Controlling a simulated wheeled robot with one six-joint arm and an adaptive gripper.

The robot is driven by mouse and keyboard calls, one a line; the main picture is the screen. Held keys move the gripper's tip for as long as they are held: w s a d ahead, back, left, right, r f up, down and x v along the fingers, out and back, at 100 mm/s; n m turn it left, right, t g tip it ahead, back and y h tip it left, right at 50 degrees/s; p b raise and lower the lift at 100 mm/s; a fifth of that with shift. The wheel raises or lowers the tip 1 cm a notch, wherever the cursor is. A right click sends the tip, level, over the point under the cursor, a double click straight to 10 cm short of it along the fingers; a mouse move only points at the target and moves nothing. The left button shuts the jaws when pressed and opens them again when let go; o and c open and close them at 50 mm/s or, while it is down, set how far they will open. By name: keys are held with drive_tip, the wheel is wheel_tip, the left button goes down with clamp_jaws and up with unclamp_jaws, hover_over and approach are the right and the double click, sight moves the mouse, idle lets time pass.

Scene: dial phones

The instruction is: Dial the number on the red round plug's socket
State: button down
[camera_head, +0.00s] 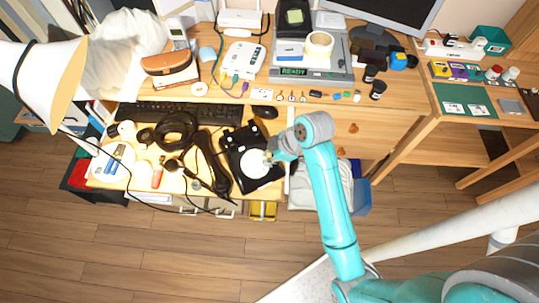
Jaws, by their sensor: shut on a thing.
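A black phone (239,182) with a round white dial (253,165) lies on the crowded lower surface at the desk's front. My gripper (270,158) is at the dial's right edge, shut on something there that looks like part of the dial. The contact is too small to make out. A white socket box (243,57) stands at the back of the desk, with small coloured plugs (236,78) and cables at its front. Any numbers on it are too small to read, and I cannot make out a red round plug. A display reads "READY" (293,72).
Black cables and a hair-dryer-like tool (212,165) crowd the left of the phone. A keyboard (180,112) and mouse (265,111) lie behind it. A white lamp (40,80) leans in at left.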

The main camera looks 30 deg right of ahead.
wheel_tip(320, 180, up, 6)
drive_tip(key=s, duration=0.2)
drive_tip(key=shift+s, duration=0.4)
drive_tip(key=shift+a+r, duration=0.1)
idle(1.5)
